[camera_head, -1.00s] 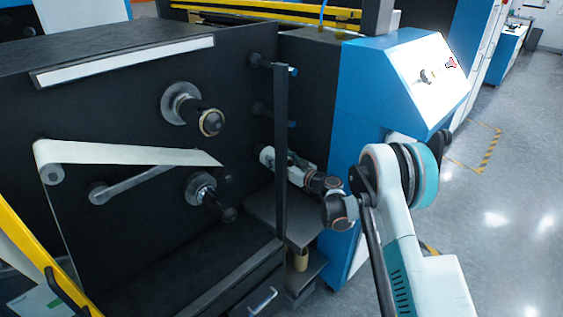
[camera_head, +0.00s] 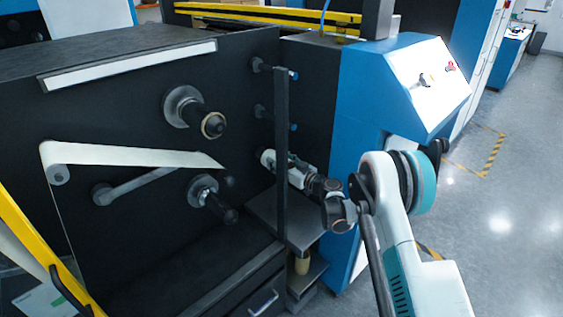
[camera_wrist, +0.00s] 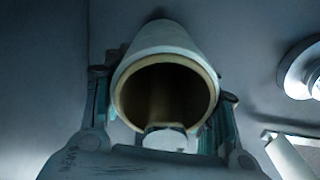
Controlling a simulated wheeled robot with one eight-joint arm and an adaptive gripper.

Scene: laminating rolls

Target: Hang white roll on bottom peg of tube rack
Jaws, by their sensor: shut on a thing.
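My gripper (camera_wrist: 160,115) is shut on the white roll (camera_wrist: 165,38), with one finger on each side of it. In the wrist view the roll's tan hollow core opens toward the camera, and its far end points at a dark wall. In the head view the roll's pale end (camera_head: 267,159) shows just left of the dark upright post (camera_head: 281,150), at the height below the middle peg. The tube rack's top peg (camera_head: 259,66) and middle peg (camera_head: 261,111) look empty. The bottom peg is hidden, and I cannot tell whether the roll is around it.
A dark shelf (camera_head: 262,213) lies below my gripper, with a tan tube (camera_head: 301,264) on a lower level. The blue machine cabinet (camera_head: 375,100) stands close on the right. Machine spindles (camera_head: 213,125) project on the left. Open floor (camera_head: 500,230) lies at right.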

